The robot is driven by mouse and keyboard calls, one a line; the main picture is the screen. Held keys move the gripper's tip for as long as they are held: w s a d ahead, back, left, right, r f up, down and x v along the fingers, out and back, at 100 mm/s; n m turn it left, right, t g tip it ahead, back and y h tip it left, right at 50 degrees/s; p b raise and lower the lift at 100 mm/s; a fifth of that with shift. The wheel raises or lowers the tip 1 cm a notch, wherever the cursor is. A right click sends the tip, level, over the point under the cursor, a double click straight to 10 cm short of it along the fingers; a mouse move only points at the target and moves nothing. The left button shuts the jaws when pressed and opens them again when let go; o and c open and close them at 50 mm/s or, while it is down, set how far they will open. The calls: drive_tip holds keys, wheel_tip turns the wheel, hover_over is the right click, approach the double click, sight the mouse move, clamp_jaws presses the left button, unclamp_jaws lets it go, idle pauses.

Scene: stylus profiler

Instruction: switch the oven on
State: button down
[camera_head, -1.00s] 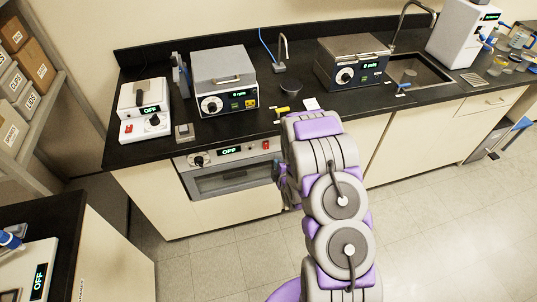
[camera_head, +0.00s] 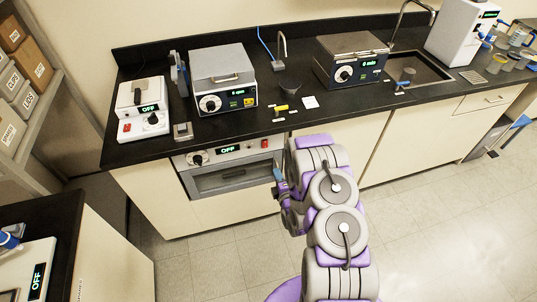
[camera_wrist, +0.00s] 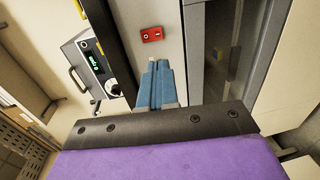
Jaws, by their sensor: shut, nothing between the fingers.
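The oven is built in under the black bench. Its grey front panel (camera_head: 243,149) carries a black knob, a display reading OFF (camera_head: 229,149) and a red rocker switch (camera_head: 265,143) at the right end. Below is the oven door (camera_head: 225,181) with a bar handle; it is closed. In the wrist view the red switch (camera_wrist: 152,34) sits on the panel just beyond my fingertips, apart from them. My gripper (camera_head: 277,172) is in front of the oven's right side, below the switch. Its blue fingers (camera_wrist: 153,68) are shut and empty.
On the bench (camera_head: 150,149) stand a white hot plate (camera_head: 143,122) reading OFF, a centrifuge-like box (camera_head: 223,80), a blue-fronted box (camera_head: 350,62) and a sink. A small yellow item (camera_head: 281,108) lies near the front edge. Floor before the oven is open.

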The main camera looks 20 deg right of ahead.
sight(266, 147)
drive_tip(key=w+b, duration=0.1)
drive_tip(key=w, duration=0.3)
drive_tip(key=w+f+b, duration=0.1)
drive_tip(key=w, duration=0.4)
drive_tip(key=w+b, duration=0.1)
drive_tip(key=w, duration=0.3)
drive_tip(key=shift+w+d+f, duration=0.2)
drive_tip(key=shift+w+f, duration=0.15)
drive_tip(key=shift+w, duration=0.05)
drive_tip(key=shift+w+f, duration=0.1)
drive_tip(key=shift+w, duration=0.1)
